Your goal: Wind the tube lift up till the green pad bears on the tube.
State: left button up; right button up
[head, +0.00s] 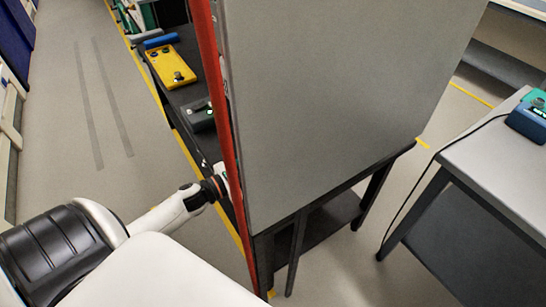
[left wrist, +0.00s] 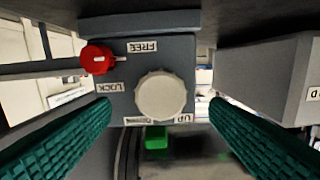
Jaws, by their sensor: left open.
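In the left wrist view a grey control box (left wrist: 185,55) fills the upper middle, its lettering upside down. It carries a pale round knob (left wrist: 161,95) beside the UP label and another label. A smaller red knob (left wrist: 97,59) sits near the FREE and LOCK labels; its white mark points right. The green pad (left wrist: 157,137) shows below the box. I cannot make out the tube. My left gripper (left wrist: 160,110) is open, its green fingers either side of the pale knob with gaps visible. In the head view its end is mostly hidden behind the red-edged panel. My right gripper is not in view.
Beyond the edge lie a yellow box (head: 172,68) and a dark device (head: 199,116). A grey table (head: 500,160) stands right. Floor is clear at left.

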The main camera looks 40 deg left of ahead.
aim_at(273, 160)
pick_arm(q)
jog(key=x, duration=0.4)
jog(key=shift+w, duration=0.2)
jog(key=shift+w+d, duration=0.15)
jog(key=shift+w, duration=0.15)
jog(key=shift+w+d, duration=0.1)
jog(key=shift+w, duration=0.1)
jog(key=c, duration=1)
jog(key=shift+o, duration=0.2)
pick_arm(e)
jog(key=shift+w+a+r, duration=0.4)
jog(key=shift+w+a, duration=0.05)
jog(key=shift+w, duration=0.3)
pick_arm(q)
jog(key=shift+n, duration=0.4)
